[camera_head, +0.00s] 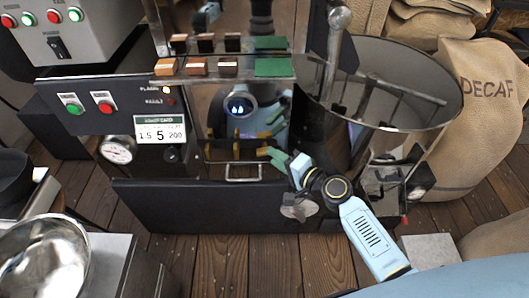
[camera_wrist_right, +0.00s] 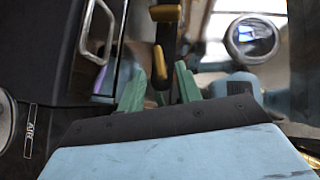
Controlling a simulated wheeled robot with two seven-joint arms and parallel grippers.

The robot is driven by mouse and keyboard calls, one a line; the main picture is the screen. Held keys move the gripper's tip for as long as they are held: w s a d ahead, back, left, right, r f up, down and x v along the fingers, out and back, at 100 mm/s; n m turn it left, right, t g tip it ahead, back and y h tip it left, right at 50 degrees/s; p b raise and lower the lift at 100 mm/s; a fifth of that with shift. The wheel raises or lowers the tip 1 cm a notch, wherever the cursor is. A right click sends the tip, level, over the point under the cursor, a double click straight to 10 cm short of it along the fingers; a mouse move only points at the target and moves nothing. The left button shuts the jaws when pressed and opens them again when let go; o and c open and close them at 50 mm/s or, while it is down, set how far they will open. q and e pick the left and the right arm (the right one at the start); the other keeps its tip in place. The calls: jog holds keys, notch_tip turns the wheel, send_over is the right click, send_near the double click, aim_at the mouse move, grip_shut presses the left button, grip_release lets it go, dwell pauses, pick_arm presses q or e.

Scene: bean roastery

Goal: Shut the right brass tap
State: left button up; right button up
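Several small brass taps sit in a row low on the steel front of the roasting machine in the head view. The right brass tap (camera_head: 264,135) is at the right end of the row, just beyond my right gripper (camera_head: 276,155). In the right wrist view, the green fingers of my right gripper (camera_wrist_right: 160,88) stand apart. A brass lever (camera_wrist_right: 159,62) hangs in line with the gap between them; I cannot tell whether either finger touches it. My left gripper is not in view.
A metal bar handle (camera_head: 235,171) juts out below the taps, left of my right gripper. A large steel drum (camera_head: 430,75) stands to the right. A pressure gauge (camera_head: 118,149) and a display (camera_head: 160,130) are at left. The polished panel shows reflections.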

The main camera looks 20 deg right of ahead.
aim_at(264, 150)
jog(key=b+x, duration=0.1)
jog(key=x, duration=0.4)
jog(key=shift+w+a+f, duration=0.1)
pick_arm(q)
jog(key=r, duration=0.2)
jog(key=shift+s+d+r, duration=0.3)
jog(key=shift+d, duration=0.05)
